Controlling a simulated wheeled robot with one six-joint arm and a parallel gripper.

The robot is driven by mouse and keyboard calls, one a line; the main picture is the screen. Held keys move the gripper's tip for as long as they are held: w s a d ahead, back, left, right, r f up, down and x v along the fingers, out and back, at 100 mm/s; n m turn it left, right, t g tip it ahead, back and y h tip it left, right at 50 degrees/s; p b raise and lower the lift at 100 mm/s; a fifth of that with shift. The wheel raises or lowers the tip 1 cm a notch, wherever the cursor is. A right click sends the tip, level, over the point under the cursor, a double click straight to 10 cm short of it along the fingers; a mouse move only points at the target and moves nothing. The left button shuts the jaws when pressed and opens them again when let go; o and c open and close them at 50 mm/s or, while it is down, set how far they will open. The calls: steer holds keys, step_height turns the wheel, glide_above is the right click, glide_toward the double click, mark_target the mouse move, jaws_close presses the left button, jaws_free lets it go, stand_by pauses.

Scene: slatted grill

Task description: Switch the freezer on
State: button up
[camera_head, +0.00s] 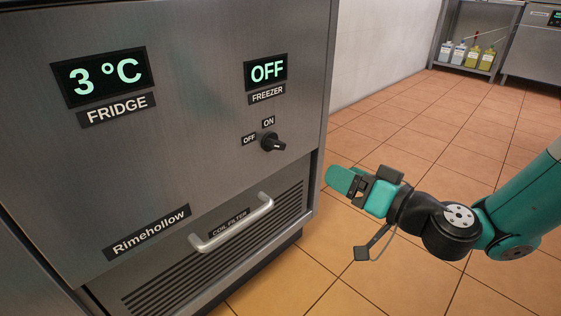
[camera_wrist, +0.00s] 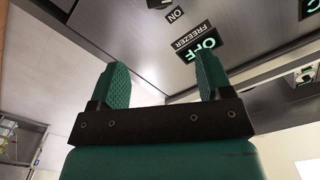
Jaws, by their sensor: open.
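The freezer display (camera_head: 266,71) on the steel cabinet front glows "OFF" in green. Below it is a black rotary knob (camera_head: 272,142), with an OFF label at its left and an ON label above it. My gripper (camera_head: 338,178) is to the right of the cabinet, apart from the knob and lower in the head view. In the wrist view my gripper (camera_wrist: 164,85) shows two teal fingers spread apart with nothing between them.
The fridge display (camera_head: 102,76) reads 3 °C at the left. A protruding handle (camera_head: 232,225) crosses the coil filter grille below the knob. A shelf with several bottles (camera_head: 468,53) stands far off at the back right. The tiled floor (camera_head: 420,125) between is clear.

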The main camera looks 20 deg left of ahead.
mark_target(281, 144)
steer(key=x, duration=1.7)
steer(key=shift+w+a+r, duration=0.1)
steer(key=c, duration=0.9)
